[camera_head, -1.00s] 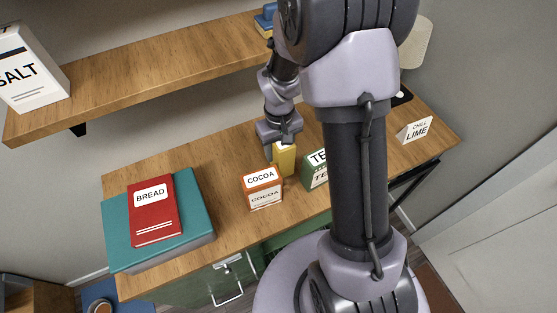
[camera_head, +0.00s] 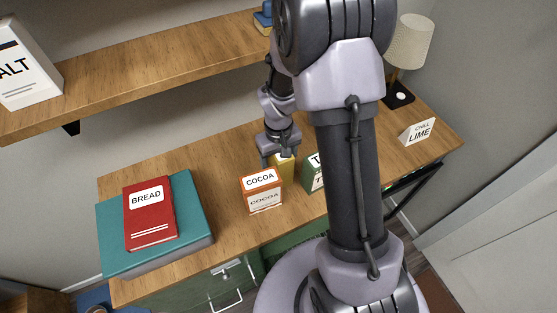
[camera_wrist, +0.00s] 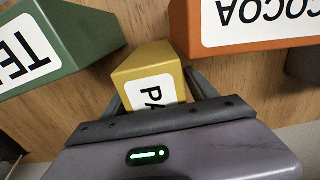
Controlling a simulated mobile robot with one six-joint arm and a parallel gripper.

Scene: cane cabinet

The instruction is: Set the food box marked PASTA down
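The yellow PASTA box (camera_wrist: 154,68) is between my gripper's two fingers in the wrist view. Only "PA" of its label shows; the rest is hidden by the gripper body. My gripper (camera_wrist: 152,88) is shut on the box, with a dark finger along each side. In the head view the yellow box (camera_head: 286,170) is under my gripper (camera_head: 281,153), behind the orange COCOA box and left of the green box. It is upright, at or just above the wooden top; I cannot tell if its base touches.
The orange COCOA box (camera_head: 263,190) and the green box lettered "TE" (camera_head: 314,176) stand close on either side. A LIME sign (camera_head: 418,131) and a lamp (camera_head: 408,42) stand at right. A shelf (camera_head: 150,76) hangs above.

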